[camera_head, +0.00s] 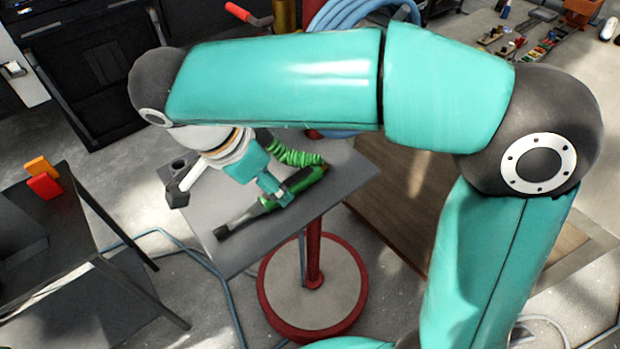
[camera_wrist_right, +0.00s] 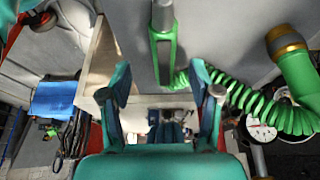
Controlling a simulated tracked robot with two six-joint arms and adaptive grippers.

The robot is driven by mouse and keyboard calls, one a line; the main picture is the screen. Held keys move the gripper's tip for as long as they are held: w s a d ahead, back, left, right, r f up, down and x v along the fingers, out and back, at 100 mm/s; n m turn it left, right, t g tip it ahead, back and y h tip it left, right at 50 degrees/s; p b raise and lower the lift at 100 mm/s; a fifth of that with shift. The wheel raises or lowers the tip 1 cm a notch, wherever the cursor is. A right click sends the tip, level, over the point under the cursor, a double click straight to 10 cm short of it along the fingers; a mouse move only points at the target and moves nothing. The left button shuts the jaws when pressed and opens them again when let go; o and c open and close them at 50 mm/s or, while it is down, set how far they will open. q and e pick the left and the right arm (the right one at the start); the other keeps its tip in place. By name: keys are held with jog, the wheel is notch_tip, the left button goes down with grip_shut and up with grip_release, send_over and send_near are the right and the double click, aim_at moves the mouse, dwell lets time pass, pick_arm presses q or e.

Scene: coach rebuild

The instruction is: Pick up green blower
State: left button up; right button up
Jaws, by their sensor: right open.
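The green blower (camera_head: 304,183) lies on a small grey tabletop (camera_head: 335,190), its dark nozzle (camera_head: 236,221) toward the front left. A coiled green hose (camera_head: 292,154) lies behind it. My right gripper (camera_head: 274,188) is over the middle of the blower and hides part of it. In the right wrist view my right gripper (camera_wrist_right: 161,78) is open. A narrow green frame (camera_wrist_right: 163,55) shows beyond and between its fingers, and the coiled hose (camera_wrist_right: 250,103) is to the right. I cannot tell whether the fingers touch the blower. My left gripper is out of view.
The tabletop stands on a red post with a round base (camera_head: 313,285). A dark bench (camera_head: 50,235) with orange and red blocks (camera_head: 43,178) is at the left. Blue hose coils (camera_head: 355,15) are behind. A brown board (camera_head: 410,205) lies on the floor at right.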

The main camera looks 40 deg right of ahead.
aim_at(299, 181)
jog(key=x, duration=0.4)
jog(key=shift+s+d+f+p, duration=0.1)
jog(key=shift+s+d+p, duration=0.1)
jog(key=shift+d+p, duration=0.2)
jog(key=shift+d+f, duration=0.1)
jog(key=shift+f, duration=0.4)
jog(key=shift+w, duration=0.1)
grip_shut()
